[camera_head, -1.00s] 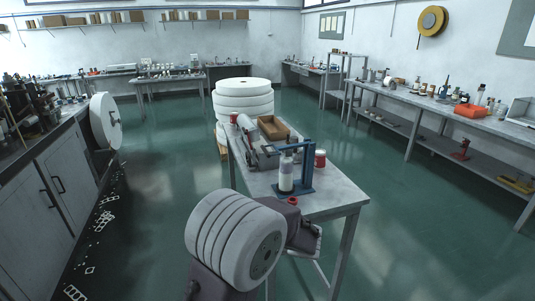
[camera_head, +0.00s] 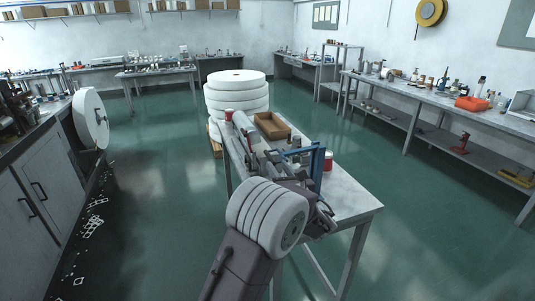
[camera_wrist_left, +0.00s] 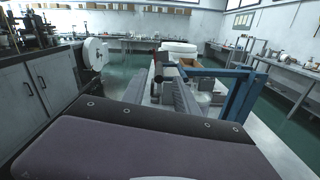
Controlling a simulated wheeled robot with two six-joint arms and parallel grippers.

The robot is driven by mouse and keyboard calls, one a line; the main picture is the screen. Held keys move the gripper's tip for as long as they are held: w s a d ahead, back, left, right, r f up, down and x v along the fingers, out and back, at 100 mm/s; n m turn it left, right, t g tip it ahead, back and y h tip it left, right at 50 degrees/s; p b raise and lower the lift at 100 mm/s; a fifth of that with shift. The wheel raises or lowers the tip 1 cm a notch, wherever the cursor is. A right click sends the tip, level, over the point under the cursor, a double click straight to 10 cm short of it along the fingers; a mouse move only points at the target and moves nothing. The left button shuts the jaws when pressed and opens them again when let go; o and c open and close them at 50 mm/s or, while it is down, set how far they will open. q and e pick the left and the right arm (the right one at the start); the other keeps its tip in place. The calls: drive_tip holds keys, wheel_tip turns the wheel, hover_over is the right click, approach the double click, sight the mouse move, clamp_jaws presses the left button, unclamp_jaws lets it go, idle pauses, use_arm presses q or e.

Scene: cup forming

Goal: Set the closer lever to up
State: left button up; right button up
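The blue closer (camera_head: 318,162) stands on the near part of the narrow table, an upright post with a beam across its top. In the left wrist view the closer (camera_wrist_left: 240,94) is at right of centre, close to my fingers. I cannot clearly tell its lever from the frame or how the lever is set. My left gripper (camera_head: 318,212) is in front of the closer, seen from behind and partly hidden by my own wrist. In the left wrist view its two grey fingers (camera_wrist_left: 160,90) are apart, with nothing seen between them. My right gripper is not in view.
The table (camera_head: 352,199) is bare at its near right corner. A red can (camera_head: 328,163) stands beside the closer. An open brown box (camera_head: 271,126) and a grey machine lie farther back. White stacked discs (camera_head: 236,93) stand behind the table. Green floor is free around it.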

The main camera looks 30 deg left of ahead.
sight(268, 153)
use_arm(q)
drive_tip(key=x, duration=0.2)
drive_tip(key=p+x, duration=0.1)
drive_tip(key=x, duration=0.2)
drive_tip(key=f+x, duration=0.1)
drive_tip(key=x, duration=0.2)
drive_tip(key=shift+a+p, duration=0.25)
drive_tip(key=shift+p, duration=0.1)
drive_tip(key=shift+w+a+r, duration=0.2)
drive_tip(key=shift+w+a, duration=0.1)
drive_tip(key=shift+a, duration=0.05)
drive_tip(key=shift+w+a+f, duration=0.1)
clamp_jaws()
idle(0.4)
